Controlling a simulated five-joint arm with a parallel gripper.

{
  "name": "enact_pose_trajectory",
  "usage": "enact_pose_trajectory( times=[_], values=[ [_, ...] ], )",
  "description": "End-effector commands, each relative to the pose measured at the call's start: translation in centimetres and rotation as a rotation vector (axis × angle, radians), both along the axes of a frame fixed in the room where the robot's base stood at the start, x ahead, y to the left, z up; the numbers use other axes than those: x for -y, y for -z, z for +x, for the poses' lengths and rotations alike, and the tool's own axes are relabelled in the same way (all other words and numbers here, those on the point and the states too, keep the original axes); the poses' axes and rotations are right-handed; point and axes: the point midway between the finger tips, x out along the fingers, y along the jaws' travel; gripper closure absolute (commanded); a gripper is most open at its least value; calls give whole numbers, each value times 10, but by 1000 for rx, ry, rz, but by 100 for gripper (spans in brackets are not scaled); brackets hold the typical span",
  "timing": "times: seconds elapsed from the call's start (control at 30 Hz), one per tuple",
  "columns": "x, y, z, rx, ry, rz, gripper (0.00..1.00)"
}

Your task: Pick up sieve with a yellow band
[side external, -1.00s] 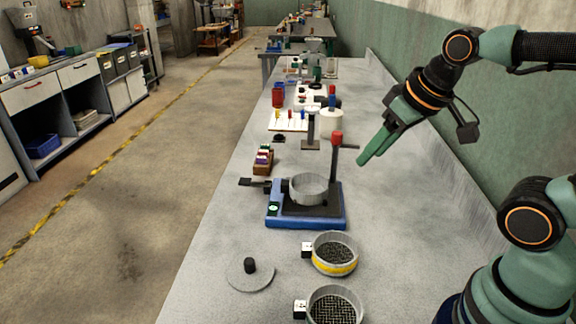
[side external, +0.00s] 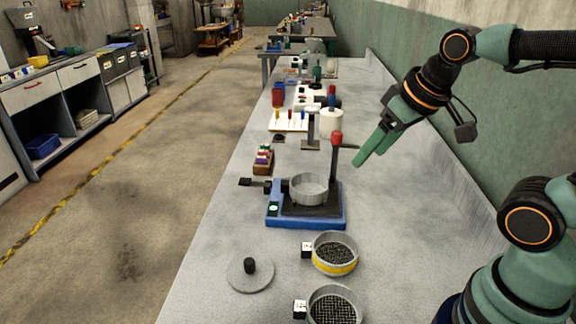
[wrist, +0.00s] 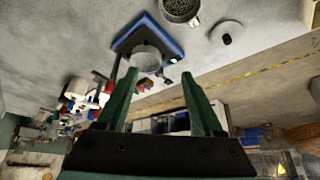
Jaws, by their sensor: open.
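The sieve with a yellow band (side external: 336,268) stands upright on the grey bench in the side external view, with dark mesh inside and a small white-and-black tag at its left. My gripper (side external: 368,158) is above the bench, farther back and to the right of this sieve, well apart from it. Its green fingers are open and empty; they also show in the wrist view (wrist: 160,80). A sieve (wrist: 180,8) is cut off at the top of the wrist view; no yellow band can be made out there.
A second sieve (side external: 334,291) stands in front, cut off by the frame edge. A grey lid with a black knob (side external: 250,266) lies to the left. A blue-based device (side external: 305,222) with an upright post and a grey ring stands behind. Bare bench lies right of the sieves.

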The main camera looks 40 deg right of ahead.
Motion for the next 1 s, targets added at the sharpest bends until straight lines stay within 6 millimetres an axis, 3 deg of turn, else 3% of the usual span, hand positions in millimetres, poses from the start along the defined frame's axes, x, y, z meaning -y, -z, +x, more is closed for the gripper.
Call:
enact_pose_trajectory(
  times=[0.27, 0.6, 0.8, 1.0],
  values=[
    [-21, 20, 27, -157, 193, 105, 31],
    [-59, 73, 63, -375, 540, 179, 31],
    [-74, 100, 72, -445, 685, 178, 31],
    [-78, 115, 74, -464, 732, 176, 31]
  ],
)
